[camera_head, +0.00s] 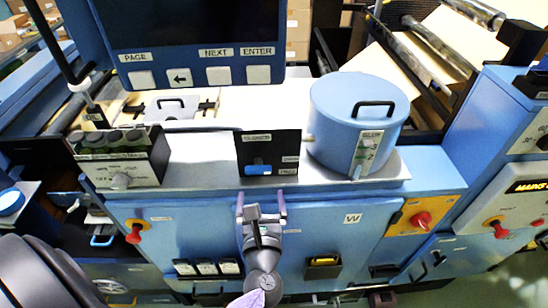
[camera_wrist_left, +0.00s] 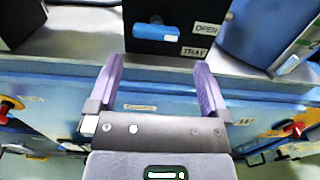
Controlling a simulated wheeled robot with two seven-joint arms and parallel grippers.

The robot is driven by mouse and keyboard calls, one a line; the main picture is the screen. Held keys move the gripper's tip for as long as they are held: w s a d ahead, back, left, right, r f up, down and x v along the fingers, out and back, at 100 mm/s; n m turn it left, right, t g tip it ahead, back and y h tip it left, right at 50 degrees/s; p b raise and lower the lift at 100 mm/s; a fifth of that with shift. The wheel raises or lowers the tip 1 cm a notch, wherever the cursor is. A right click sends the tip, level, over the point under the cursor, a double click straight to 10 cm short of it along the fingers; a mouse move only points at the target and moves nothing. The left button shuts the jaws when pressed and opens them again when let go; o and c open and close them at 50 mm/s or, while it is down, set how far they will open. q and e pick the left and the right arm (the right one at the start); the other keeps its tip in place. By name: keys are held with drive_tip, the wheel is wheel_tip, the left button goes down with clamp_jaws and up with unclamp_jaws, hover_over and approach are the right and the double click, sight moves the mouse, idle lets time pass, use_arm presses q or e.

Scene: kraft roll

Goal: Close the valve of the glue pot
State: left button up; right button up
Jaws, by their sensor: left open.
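The glue pot (camera_head: 345,100) is a blue cylinder with a black lid handle, standing on the grey ledge right of centre. A pale label plate (camera_head: 367,150) is on its front, with a small blue piece (camera_head: 357,172) at the foot, perhaps the valve. In the left wrist view the pot (camera_wrist_left: 256,30) is cut off at the upper right, and the small blue piece (camera_wrist_left: 288,64) shows beside it. Its setting is too small to tell. My left gripper (camera_head: 261,203) is open and empty, in front of the cabinet, below and left of the pot. My right gripper is out of view.
A black box with a blue slider (camera_head: 258,169) stands on the ledge left of the pot; it also shows above the fingers in the left wrist view (camera_wrist_left: 155,33). A red knob on an orange plate (camera_head: 421,220) is right.

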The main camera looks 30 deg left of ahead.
sight(258, 172)
use_arm(q)
drive_tip(key=x, duration=0.7)
drive_tip(key=shift+w+a+f+p, duration=0.1)
drive_tip(key=shift+w+a+p, duration=0.15)
drive_tip(key=shift+p, duration=0.1)
drive_tip(key=shift+w+a, duration=0.45)
drive_tip(key=shift+w, duration=0.05)
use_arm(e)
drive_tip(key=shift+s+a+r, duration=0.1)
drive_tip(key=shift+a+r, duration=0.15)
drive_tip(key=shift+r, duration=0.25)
